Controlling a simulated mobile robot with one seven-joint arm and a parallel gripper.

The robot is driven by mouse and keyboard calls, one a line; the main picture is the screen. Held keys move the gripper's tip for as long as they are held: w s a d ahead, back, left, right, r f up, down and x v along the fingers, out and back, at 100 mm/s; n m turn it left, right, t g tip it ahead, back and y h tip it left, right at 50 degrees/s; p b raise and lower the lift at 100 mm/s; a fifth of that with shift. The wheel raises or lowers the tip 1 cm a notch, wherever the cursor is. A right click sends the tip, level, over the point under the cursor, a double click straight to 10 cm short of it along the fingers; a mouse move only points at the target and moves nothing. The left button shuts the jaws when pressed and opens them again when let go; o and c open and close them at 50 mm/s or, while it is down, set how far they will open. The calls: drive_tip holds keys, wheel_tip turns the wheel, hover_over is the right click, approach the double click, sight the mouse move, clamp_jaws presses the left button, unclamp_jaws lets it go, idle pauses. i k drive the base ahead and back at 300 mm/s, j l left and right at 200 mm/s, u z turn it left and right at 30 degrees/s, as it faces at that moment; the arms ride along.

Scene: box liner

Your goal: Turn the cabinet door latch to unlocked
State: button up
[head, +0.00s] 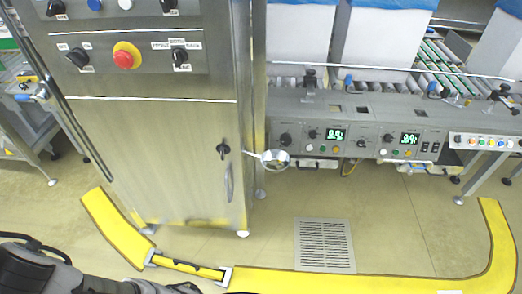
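The stainless steel cabinet door (150,150) is closed and fills the lower front of the tall cabinet at the left. Its small black latch (222,149) sits near the door's right edge, above a metal pull handle (229,183). The latch's knob looks roughly upright, but it is too small to tell whether it is locked or unlocked. Part of my arm shows dark at the bottom left, well below and away from the latch. My gripper's fingers are not in the picture.
Above the door is a panel with a red emergency button (127,55) and black knobs. A round metal piece (273,159) juts out right of the latch. A yellow floor barrier (370,281) curves across the front. Open floor with a drain grate (324,246) lies to the right.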

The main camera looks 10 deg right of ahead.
sight(223, 150)
drive_tip(key=k+j, duration=0.15)
drive_tip(key=j, duration=0.25)
drive_tip(key=k+j, duration=0.1)
drive_tip(key=j, duration=0.35)
drive_tip(key=k+j, duration=0.15)
drive_tip(key=j, duration=0.25)
